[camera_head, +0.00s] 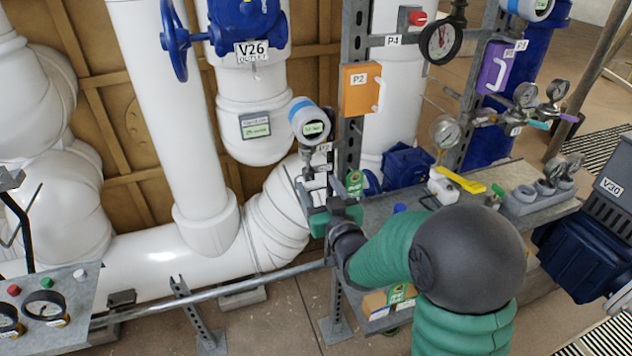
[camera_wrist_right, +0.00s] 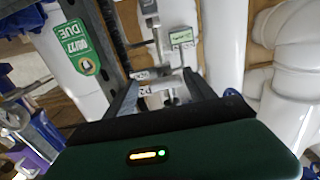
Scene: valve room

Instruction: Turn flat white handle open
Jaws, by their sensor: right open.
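My right gripper (camera_head: 318,190), with its green arm coming in from the lower right, is at the upright grey post, below a round digital gauge. The wrist view shows its two dark fingers (camera_wrist_right: 163,90) apart, with pale and metal fittings (camera_wrist_right: 160,82) seen between and beyond them. I cannot tell whether they touch. A flat white handle is not clearly made out; it may be among these small fittings, partly hidden by the gripper. My left gripper is not in view.
The digital gauge (camera_head: 310,122) is just above the gripper. An orange P2 box (camera_head: 360,88) is on the post. A yellow lever (camera_head: 460,180) lies over the grey bench at right. Thick white pipes (camera_head: 180,270) fill the left. A green tag (camera_wrist_right: 78,45) hangs beside the fingers.

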